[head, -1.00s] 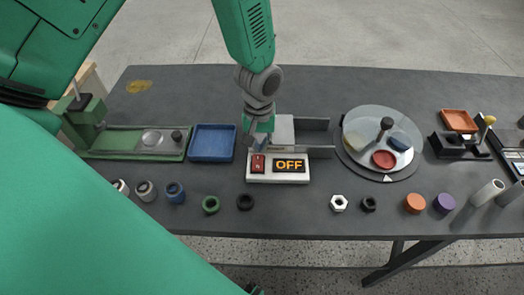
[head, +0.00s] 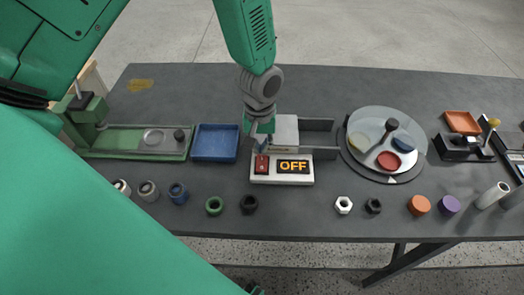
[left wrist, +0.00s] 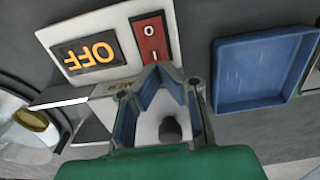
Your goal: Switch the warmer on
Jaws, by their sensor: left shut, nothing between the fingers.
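The warmer has a pale front panel (head: 283,180) with a red rocker switch (head: 262,165) and a dark display (head: 294,167) reading OFF in yellow. The switch, marked O and I, also shows in the left wrist view (left wrist: 150,38). My left gripper (head: 263,146) points down at the far edge of the switch, its fingers shut and empty. In the left wrist view its fingertips (left wrist: 160,72) meet beside the I end of the switch and overlap it in the picture. I cannot tell whether they touch it. My right gripper is not in view.
A blue tray (head: 215,143) lies left of the warmer. Grey metal walls (head: 318,125) stand at its back right, and a round turntable (head: 386,145) is farther right. Several rings and nuts line the front, including a green ring (head: 214,206).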

